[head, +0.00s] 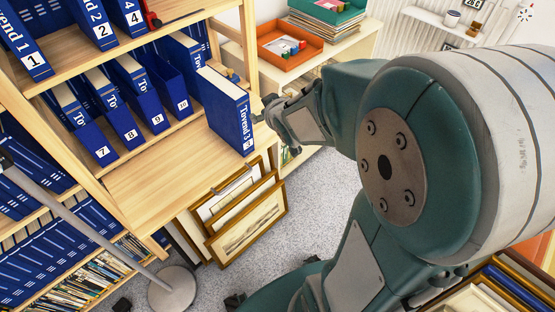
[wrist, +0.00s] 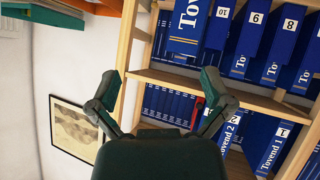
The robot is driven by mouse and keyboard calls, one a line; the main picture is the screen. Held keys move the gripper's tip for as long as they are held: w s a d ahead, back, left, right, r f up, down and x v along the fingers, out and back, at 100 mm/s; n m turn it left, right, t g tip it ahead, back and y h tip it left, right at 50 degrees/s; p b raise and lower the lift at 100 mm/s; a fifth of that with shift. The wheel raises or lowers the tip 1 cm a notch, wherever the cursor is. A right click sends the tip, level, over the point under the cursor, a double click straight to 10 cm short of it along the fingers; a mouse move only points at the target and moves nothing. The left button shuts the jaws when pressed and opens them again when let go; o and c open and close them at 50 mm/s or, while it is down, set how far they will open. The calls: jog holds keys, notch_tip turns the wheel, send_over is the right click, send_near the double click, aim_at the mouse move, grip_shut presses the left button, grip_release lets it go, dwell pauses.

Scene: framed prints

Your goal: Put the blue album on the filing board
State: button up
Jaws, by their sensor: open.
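The blue album (head: 228,108), lettered "Tovend 3", stands upright at the right end of the pale wooden filing board (head: 150,182), spine facing out. Its base appears to rest on the board. In the wrist view a blue album with cut-off "Tov" lettering (wrist: 188,28) shows at the top, probably the same one. My gripper (head: 264,108) is just right of the album in the head view. Its two fingers (wrist: 160,86) are spread wide in the wrist view with nothing between them. Whether a fingertip touches the album is hard to tell.
Numbered blue albums (head: 125,105) fill the shelf behind the board, with more above and below. Framed prints (head: 240,215) lean beneath it. A lamp base (head: 172,290) stands on the floor at left. An orange tray (head: 290,45) sits on a cabinet behind. The board's left part is bare.

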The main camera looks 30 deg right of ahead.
jog(key=s+a+r+m+g, duration=0.1)
jog(key=s+a+r+g, duration=0.2)
jog(key=s, duration=0.7)
jog(key=s+a+r+m+g+y, duration=0.1)
jog(key=s+a+r+g, duration=0.2)
jog(key=s, duration=0.8)
jog(key=shift+a+r, duration=0.8)
jog(key=shift+r, duration=0.1)
